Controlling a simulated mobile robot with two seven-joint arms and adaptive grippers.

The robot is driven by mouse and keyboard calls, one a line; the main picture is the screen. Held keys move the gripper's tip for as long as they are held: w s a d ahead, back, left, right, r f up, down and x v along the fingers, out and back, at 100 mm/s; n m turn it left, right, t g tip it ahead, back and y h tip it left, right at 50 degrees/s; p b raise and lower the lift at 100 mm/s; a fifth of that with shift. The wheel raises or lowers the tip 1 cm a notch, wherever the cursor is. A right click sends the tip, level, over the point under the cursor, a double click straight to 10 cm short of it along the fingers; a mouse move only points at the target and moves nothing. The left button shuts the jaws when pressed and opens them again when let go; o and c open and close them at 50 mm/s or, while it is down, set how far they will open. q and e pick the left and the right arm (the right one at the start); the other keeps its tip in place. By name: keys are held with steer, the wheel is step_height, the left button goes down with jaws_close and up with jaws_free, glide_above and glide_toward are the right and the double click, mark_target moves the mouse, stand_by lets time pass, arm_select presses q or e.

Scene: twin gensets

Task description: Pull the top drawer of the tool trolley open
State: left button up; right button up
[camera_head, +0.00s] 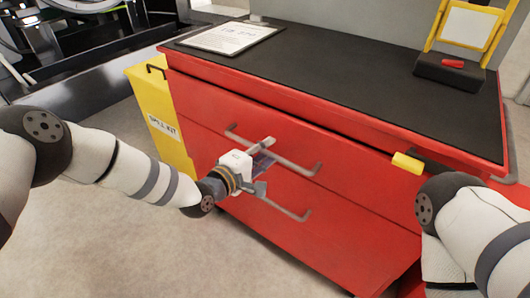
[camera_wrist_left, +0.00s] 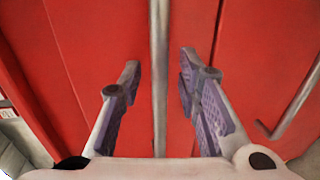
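The red tool trolley (camera_head: 345,225) fills the middle and right of the head view. Its front shows an upper bar handle (camera_head: 300,167) and a lower bar handle (camera_head: 300,214). The drawer fronts look flush. My left gripper (camera_head: 264,166) is at the upper handle. In the left wrist view my left gripper (camera_wrist_left: 160,75) is open, its fingers on either side of the handle bar (camera_wrist_left: 159,110), with gaps on both sides. Another handle (camera_wrist_left: 296,105) shows at the right there. My right arm enters at the lower right of the head view; its gripper is not visible.
A framed sheet (camera_head: 229,38) lies on the trolley's dark top. A yellow-framed stand (camera_head: 462,40) is at the back right. A yellow spill kit bin (camera_head: 163,120) stands against the trolley's left side. A yellow cylinder (camera_head: 407,162) shows beside my right arm. Open floor lies front left.

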arm_select(q)
steer(key=shift+c, duration=0.5)
jaws_close()
